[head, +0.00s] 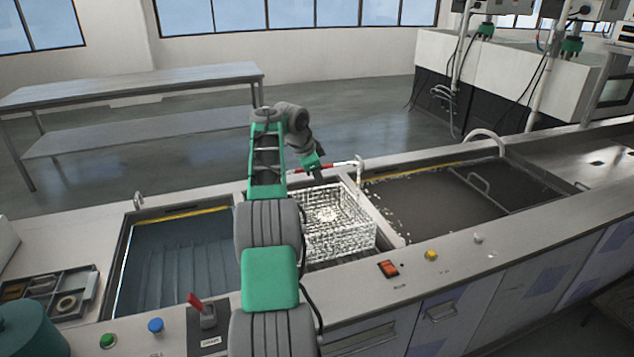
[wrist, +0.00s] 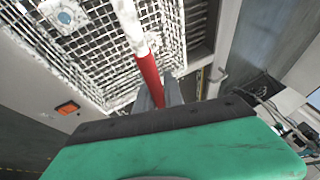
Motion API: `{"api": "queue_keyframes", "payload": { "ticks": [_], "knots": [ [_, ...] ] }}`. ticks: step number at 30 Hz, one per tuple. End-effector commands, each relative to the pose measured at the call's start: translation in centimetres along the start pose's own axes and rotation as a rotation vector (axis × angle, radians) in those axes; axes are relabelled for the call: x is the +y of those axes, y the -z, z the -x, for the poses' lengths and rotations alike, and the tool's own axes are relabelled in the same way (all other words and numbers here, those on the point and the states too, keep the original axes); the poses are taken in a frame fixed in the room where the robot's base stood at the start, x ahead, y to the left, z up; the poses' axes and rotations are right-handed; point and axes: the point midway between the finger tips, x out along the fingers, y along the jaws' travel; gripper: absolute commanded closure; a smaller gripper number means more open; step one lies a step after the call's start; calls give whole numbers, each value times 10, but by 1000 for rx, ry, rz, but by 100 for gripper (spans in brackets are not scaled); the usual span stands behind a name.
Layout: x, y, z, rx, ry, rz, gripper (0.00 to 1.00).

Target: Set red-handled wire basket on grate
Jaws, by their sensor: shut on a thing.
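The white wire basket (head: 345,228) is in the middle opening of the counter, between two tanks. It looks roughly level, with a pale round thing inside. Its red and white handle (head: 338,165) runs along its far top side. My gripper (head: 325,181) is at this handle. In the wrist view my gripper (wrist: 158,92) is shut on the red part of the handle (wrist: 148,72), and the basket mesh (wrist: 95,55) spreads beyond it. The grate is mostly hidden under the basket, and I cannot tell whether the basket touches it.
A blue-water tank (head: 180,260) lies to the left and a grey-brown tank (head: 435,205) to the right. An orange switch (head: 388,268) and a yellow knob (head: 431,255) are on the front ledge. A red lever (head: 197,302) and a parts tray (head: 48,292) are at left.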

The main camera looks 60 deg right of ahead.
Motion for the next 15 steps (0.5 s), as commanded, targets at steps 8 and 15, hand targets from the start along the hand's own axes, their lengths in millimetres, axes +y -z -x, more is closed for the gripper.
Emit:
{"api": "queue_keyframes", "payload": {
  "ticks": [8,15],
  "knots": [
    [4,-10,-31,2,6,-1,100],
    [4,-12,-34,1,6,-2,100]
  ]
}}
